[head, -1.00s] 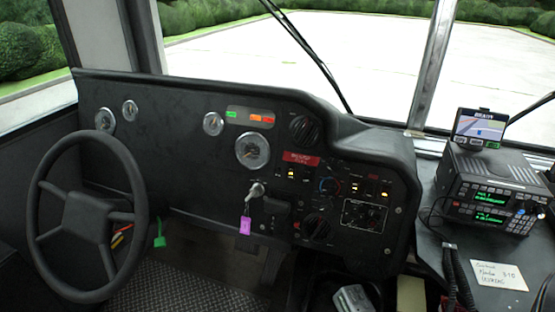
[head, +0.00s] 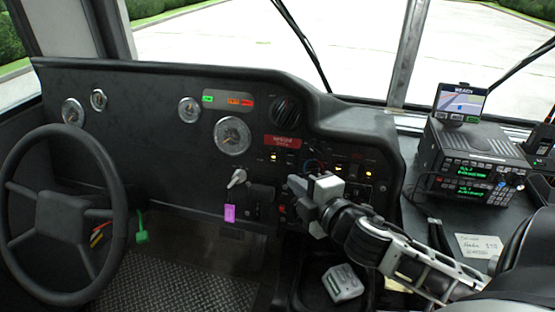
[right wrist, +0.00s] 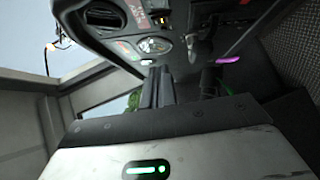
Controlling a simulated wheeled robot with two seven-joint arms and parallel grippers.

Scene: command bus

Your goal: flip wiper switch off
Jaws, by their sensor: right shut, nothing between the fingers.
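The dashboard switch panel has small rocker switches with amber lights: a pair under the red label (head: 274,157) and others further right (head: 368,172). I cannot read which is the wiper switch. My right gripper (head: 296,186) is in front of the lower panel, right of the key and purple tag, and hides part of the controls. My left gripper is not in view.
The steering wheel (head: 65,215) is at the left. The key (head: 236,178) with its purple tag (head: 229,213) sticks out left of my gripper. A radio unit (head: 470,170) with a small screen (head: 461,101) stands at the right.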

